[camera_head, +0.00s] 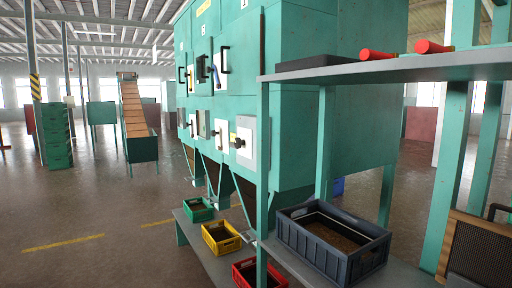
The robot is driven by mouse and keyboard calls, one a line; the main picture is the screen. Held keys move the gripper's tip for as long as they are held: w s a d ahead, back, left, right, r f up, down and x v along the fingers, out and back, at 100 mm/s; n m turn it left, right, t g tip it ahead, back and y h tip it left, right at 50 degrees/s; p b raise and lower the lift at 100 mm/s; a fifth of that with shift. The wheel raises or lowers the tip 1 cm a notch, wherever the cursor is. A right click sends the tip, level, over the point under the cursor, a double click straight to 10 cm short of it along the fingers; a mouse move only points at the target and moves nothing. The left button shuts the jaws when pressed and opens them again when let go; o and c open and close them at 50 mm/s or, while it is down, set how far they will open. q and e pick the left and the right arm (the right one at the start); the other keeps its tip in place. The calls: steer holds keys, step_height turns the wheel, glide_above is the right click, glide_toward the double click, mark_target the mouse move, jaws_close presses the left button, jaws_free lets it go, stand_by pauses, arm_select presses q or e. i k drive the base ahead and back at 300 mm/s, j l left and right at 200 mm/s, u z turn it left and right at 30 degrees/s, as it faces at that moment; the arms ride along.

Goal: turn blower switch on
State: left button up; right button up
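A tall green drum sorter machine (290,100) stands in the middle of the head view. Its left-facing front carries a row of pale panels with dark knobs: the nearest panel (244,143) has a black knob (239,142), and smaller ones recede to the left. Higher up are a black handle (224,60) and a dark blue handle (202,68). I cannot tell which of these fittings, if any, is the blower switch, nor its on or off position. Neither of my grippers is in view.
Green (198,209), yellow (221,238) and red (257,273) crates stand on a low bench below the machine. A dark grey crate (334,244) stands at right. A shelf (400,68) above holds two red cylinders (376,54). The floor (100,220) at left is clear.

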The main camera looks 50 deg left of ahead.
mark_target(238, 143)
steer(key=u, duration=1.55)
steer(key=i+j, duration=0.25)
steer(key=i+j+u, duration=0.15)
steer(key=j, duration=0.3)
steer(key=i, duration=0.05)
